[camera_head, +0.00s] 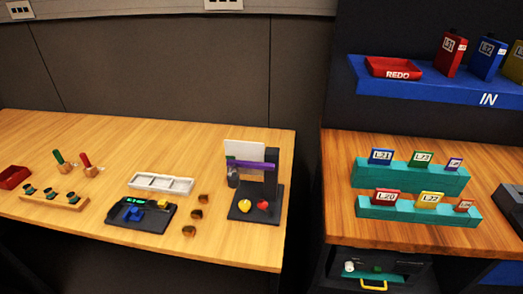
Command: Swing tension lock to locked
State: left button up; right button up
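A small black panel (120,227) lies on the left wooden table, with a green lit display (133,201), a blue part (132,214) and a yellow block (163,204). To its right stands a dark stand (270,177) with a purple bar (250,164), a white plate (243,150) behind the bar, and a yellow ball-like piece (244,206) and a red one (263,205) on its base. I cannot tell which part is the tension lock or how it is set. Neither of my grippers shows in this view.
A white compartment tray (161,183), several small brown pieces (190,231), a wooden peg rack (52,201) and a red bin (13,177) share the left table. A gap separates the right table (335,225), which holds teal card racks (412,176). A blue shelf (430,84) hangs above.

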aim_at(263, 204)
jog(key=u, duration=0.5)
jog(key=k, duration=1.2)
jog(key=z, duration=0.45)
jog(key=i, duration=0.8)
jog(key=z, duration=0.85)
